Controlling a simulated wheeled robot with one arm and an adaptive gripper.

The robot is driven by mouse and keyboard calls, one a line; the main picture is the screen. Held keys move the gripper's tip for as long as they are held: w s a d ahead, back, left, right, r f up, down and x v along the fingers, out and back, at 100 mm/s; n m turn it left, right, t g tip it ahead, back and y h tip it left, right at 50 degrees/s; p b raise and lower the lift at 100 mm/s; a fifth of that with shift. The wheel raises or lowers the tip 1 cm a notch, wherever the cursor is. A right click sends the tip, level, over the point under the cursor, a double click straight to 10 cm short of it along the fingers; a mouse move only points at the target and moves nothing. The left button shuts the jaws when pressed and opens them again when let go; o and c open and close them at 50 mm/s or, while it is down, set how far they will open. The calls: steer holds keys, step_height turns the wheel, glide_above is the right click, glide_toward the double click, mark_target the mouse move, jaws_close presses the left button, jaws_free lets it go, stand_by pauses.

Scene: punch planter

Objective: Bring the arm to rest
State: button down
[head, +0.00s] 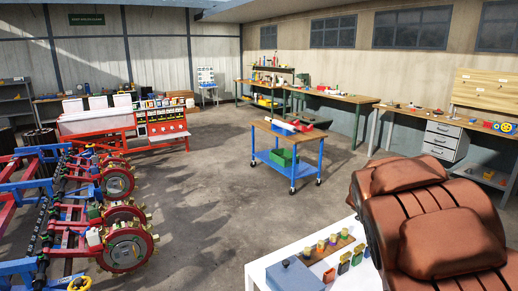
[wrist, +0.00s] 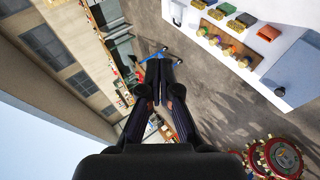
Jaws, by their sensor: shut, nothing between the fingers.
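My gripper (wrist: 158,78) shows in the wrist view as dark fingers drawn together in the middle of the picture. It is shut and holds nothing. It hangs in free air, with the concrete floor and the workshop wall behind it. The wrist view is tilted, so the room appears on its side. My arm does not show in the head view.
A blue cart (head: 290,165) stands mid-floor. Red-and-blue machinery (head: 118,185) stands left. Floor (head: 190,225) between is clear.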

steer(key=s+f+m+g, duration=0.1)
steer(key=s+m+g, duration=0.25)
steer(key=s, duration=0.85)
steer(key=s+a+f+m+g+y, duration=0.1)
steer(key=s+a, duration=0.4)
steer(key=s, duration=0.6)
steer(key=s+a+f+m+g+y, duration=0.2)
steer(key=s+a, duration=0.4)
steer(key=s, duration=0.5)
steer(key=s+a+f+m+g+y, duration=0.1)
steer(key=s+a+f+g+y, duration=0.2)
steer(key=s, duration=0.8)
steer(key=a+f+g, duration=0.1)
steer(key=a+f, duration=0.1)
steer(key=a, duration=0.1)
steer(key=shift+s+a+f+y, duration=0.2)
steer(key=shift+f+y, duration=0.15)
steer(key=shift+y, duration=0.05)
steer(key=shift+m, duration=0.25)
